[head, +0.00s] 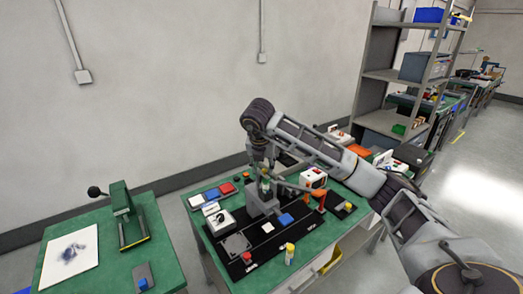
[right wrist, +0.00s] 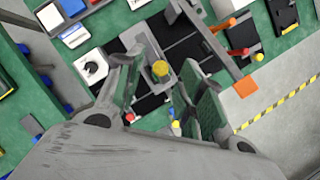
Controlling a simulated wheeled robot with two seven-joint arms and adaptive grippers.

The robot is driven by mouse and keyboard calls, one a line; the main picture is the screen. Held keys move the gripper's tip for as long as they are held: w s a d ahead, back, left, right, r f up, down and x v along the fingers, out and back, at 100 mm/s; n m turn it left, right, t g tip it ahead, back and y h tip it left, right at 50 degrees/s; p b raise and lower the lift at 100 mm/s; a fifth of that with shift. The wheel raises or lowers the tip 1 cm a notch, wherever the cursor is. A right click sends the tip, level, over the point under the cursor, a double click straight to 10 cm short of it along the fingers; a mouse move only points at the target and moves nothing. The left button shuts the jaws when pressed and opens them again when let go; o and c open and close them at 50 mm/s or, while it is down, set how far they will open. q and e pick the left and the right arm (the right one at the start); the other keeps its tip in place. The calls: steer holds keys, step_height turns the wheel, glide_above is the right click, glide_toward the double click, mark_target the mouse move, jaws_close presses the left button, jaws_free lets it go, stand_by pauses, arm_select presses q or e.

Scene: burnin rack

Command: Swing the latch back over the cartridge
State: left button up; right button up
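A grey upright fixture (head: 262,203) stands on the black mat on the green bench. A yellow round knob (right wrist: 160,70) on a grey part shows between my right fingers in the right wrist view. I cannot tell if this knob belongs to the latch, and I cannot pick out the cartridge. My right gripper (head: 264,176) hangs above the fixture. In the right wrist view the right gripper (right wrist: 162,85) has its fingers spread, one on each side of the knob, with gaps visible. My left gripper is not in view.
A yellow-capped bottle (head: 289,254) stands at the mat's front edge. Blue and red bins (head: 228,188) line the back left. A white box (head: 313,178) stands behind right. A second bench (head: 170,250) is left.

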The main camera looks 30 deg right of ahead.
steer(key=v, duration=1)
steer(key=shift+r, duration=0.25)
stand_by(0.4)
steer(key=shift+s, duration=0.1)
stand_by(0.7)
